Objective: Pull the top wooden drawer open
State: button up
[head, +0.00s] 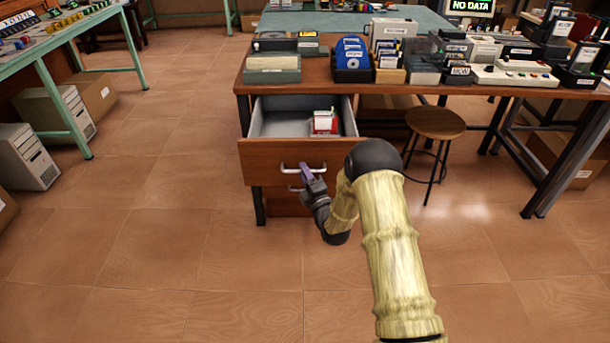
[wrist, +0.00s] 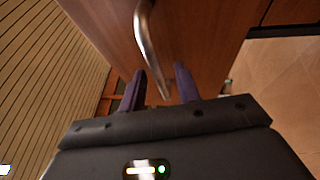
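The top wooden drawer (head: 255,165) is pulled well out from under the desk, with its grey inside showing. Its curved metal handle (head: 290,168) is on the front panel. My gripper (head: 306,173) is at this handle. In the wrist view, the purple fingers of my gripper (wrist: 159,72) stand apart, with the lower end of the handle (wrist: 146,40) reaching between them. A gap shows beside the bar, so the fingers do not look closed on it; whether one touches it, I cannot tell.
A small red and white object (head: 324,122) lies in the drawer. The wooden desk (head: 420,86) carries boxes and disk holders. A round stool (head: 435,122) stands to the right. A green-framed bench (head: 62,40) and beige computer cases (head: 27,158) are at left.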

jog(key=b+v, duration=0.1)
jog(key=v, duration=1.6)
jog(key=shift+s, duration=0.2)
